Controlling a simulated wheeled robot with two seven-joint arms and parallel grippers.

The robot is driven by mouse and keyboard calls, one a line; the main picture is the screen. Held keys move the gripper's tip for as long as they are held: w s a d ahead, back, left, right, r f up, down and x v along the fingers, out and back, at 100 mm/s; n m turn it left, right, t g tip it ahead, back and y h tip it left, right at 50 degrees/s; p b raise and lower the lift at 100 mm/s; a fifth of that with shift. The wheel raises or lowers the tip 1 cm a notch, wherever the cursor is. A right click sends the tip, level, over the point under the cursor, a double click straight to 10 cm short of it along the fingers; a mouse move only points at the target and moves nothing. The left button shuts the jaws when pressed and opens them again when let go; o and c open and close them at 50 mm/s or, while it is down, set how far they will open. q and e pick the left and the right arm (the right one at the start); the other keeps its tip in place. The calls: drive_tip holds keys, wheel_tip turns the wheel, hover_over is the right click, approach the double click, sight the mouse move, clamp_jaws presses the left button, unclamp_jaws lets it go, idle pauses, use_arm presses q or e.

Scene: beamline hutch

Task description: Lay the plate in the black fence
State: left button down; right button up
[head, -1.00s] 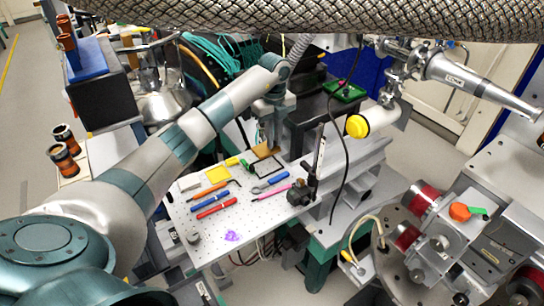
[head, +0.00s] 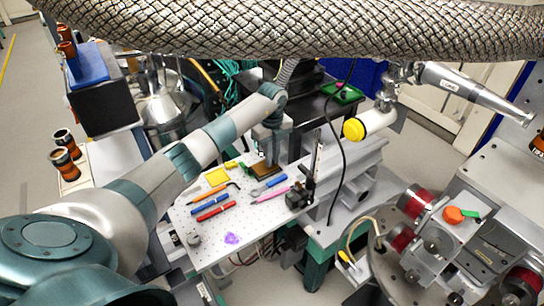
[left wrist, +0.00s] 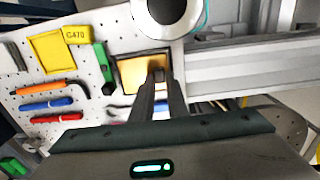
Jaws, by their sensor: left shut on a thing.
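The plate (head: 262,173) is a small tan-brown rectangle on the perforated bench board, and it also shows in the left wrist view (left wrist: 132,76). The black fence (left wrist: 115,77) is a thin dark rectangular frame showing around the plate's edges. My left gripper (head: 273,158) comes down from above and is shut on the plate, at its right part in the left wrist view (left wrist: 159,76). The plate is over or within the fence; I cannot tell if it touches the board. The fingers hide part of plate and fence. My right gripper is not in view.
Left of the fence lie a yellow square (head: 217,177), a green marker (left wrist: 104,66), a blue pen (head: 210,204) and a red pen (head: 216,211). A pink pen (head: 270,195) and a blue tool (head: 272,184) lie in front. A dark stage (head: 298,197) stands at right.

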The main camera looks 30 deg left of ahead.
use_arm(q)
drive_tip(key=shift+f, duration=0.1)
drive_tip(key=shift+f, duration=0.15)
drive_tip(key=c, duration=1.9)
unclamp_jaws()
drive_tip(key=shift+o, duration=0.9)
wheel_tip(320, 180, up, 12)
drive_tip(key=b, duration=0.4)
